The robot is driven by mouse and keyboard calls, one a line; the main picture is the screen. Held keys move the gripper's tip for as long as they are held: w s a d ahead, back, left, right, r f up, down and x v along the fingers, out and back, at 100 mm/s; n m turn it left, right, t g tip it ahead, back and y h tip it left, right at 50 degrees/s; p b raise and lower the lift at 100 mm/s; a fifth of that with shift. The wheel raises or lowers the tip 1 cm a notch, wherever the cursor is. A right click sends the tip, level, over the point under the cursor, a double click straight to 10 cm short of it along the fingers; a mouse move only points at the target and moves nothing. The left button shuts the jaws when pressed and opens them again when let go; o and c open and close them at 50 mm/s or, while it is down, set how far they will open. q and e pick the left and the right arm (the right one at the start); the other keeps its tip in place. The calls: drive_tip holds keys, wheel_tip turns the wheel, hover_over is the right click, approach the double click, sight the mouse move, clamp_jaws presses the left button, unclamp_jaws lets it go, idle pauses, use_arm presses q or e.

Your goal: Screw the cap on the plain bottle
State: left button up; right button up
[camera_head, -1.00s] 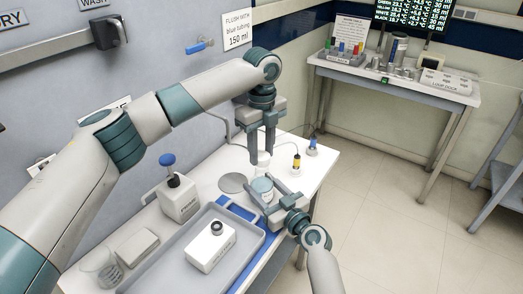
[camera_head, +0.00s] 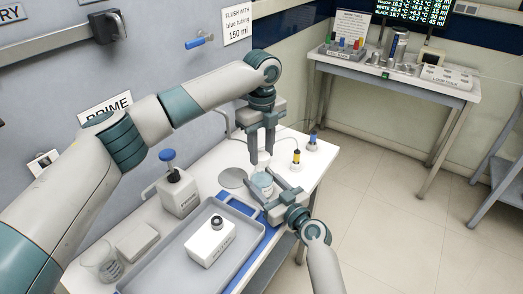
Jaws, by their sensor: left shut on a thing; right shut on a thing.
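My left gripper (camera_head: 261,150) points straight down and is shut on a small white cap (camera_head: 262,159). The cap is partly hidden between the fingers. My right gripper (camera_head: 268,190) comes in from the lower right and is shut on the plain bottle (camera_head: 261,181), a pale clear-looking bottle that is upright. The cap is directly above the bottle's top in the picture. Whether the two touch is too small to tell.
A grey tray (camera_head: 160,275) holding a white block-shaped unit (camera_head: 211,242) lies in front. A white bottle with a blue pump (camera_head: 178,193) stands left, a beaker (camera_head: 102,262) at front left. A yellow-banded vial (camera_head: 295,159) and a blue-topped one (camera_head: 312,142) stand right of the grippers.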

use_arm(q)
drive_tip(key=shift+f, duration=0.55)
drive_tip(key=m, duration=0.5)
drive_tip(key=shift+m, duration=0.3)
drive_tip(key=m, duration=1)
drive_tip(key=shift+m, duration=0.4)
drive_tip(key=o, duration=1)
